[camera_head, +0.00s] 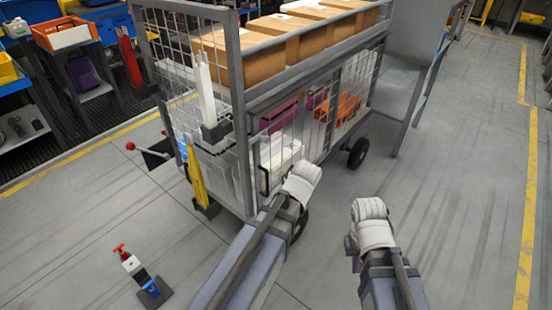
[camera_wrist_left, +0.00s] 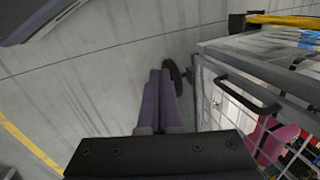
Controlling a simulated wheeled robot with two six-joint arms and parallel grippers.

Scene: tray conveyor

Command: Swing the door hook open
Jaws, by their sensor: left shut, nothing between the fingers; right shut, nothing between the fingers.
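The wire-mesh cage cart (camera_head: 243,110) stands in the middle of the head view. A black handle (camera_head: 265,180) sits low on its mesh side, and it also shows at the right in the left wrist view (camera_wrist_left: 246,92). I cannot make out a door hook with certainty. My left gripper (camera_wrist_left: 161,76) is shut and empty, its fingers over the floor left of the handle and apart from it. In the head view my left arm hides its fingers. My right gripper (camera_head: 353,246) is shut and empty over the floor to the right, clear of the cart; its fingertips hardly show.
Cardboard boxes (camera_head: 250,58) lie on the cart's top. A red-knobbed lever (camera_head: 146,151) sticks out at its left. A small post with a red top (camera_head: 132,264) stands on the floor. A black wheel (camera_head: 358,153) is under the cart. The floor at right is clear.

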